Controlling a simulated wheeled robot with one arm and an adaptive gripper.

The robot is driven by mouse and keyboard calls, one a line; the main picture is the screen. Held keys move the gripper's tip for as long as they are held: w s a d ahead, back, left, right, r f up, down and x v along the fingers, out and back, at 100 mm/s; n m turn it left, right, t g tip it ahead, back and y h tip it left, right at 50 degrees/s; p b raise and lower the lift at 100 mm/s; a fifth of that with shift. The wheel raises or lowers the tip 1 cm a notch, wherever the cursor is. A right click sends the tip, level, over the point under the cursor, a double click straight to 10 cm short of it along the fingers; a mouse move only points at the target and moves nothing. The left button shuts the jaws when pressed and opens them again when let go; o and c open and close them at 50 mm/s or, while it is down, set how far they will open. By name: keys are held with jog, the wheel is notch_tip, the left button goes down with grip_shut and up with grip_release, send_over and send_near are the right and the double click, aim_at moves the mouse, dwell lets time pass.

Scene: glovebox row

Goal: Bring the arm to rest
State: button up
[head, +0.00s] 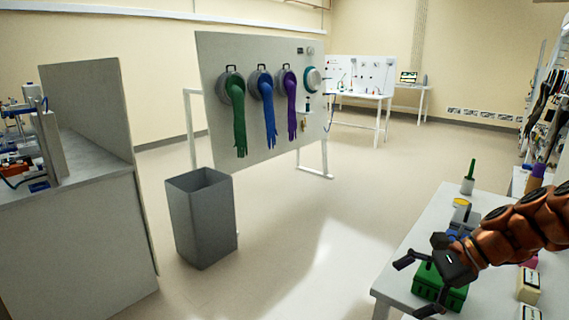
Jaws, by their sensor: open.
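My arm reaches in from the right edge of the head view, over a white table. My gripper (408,284) hangs at its end above the table's left part, with its dark fingers spread apart and nothing seen between them. A green box (440,291) is just behind and below the gripper and is partly hidden by it. I cannot tell whether they touch.
The white table (410,248) also bears a cup with a green-handled tool (468,180) and several small boxes. A grey bin (203,220) stands on the floor before a panel (220,75) with green, blue and purple gloves. A grey counter (80,215) is at left. Open floor lies between.

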jog(key=s+a+n+g+h+p, duration=0.35)
jog(key=s+a+n, duration=0.55)
jog(key=s, duration=0.5)
jog(key=s+d+n+h+p, duration=0.1)
jog(key=s+n+h+p, duration=0.2)
jog(key=s, duration=0.9)
jog(key=shift+d+f+n+h, duration=0.2)
jog(key=shift+d+n+h, duration=0.1)
jog(key=shift+n+h, duration=1.4)
jog(key=shift+n+y, duration=0.3)
jog(key=shift+y, duration=0.05)
jog(key=shift+c, duration=0.2)
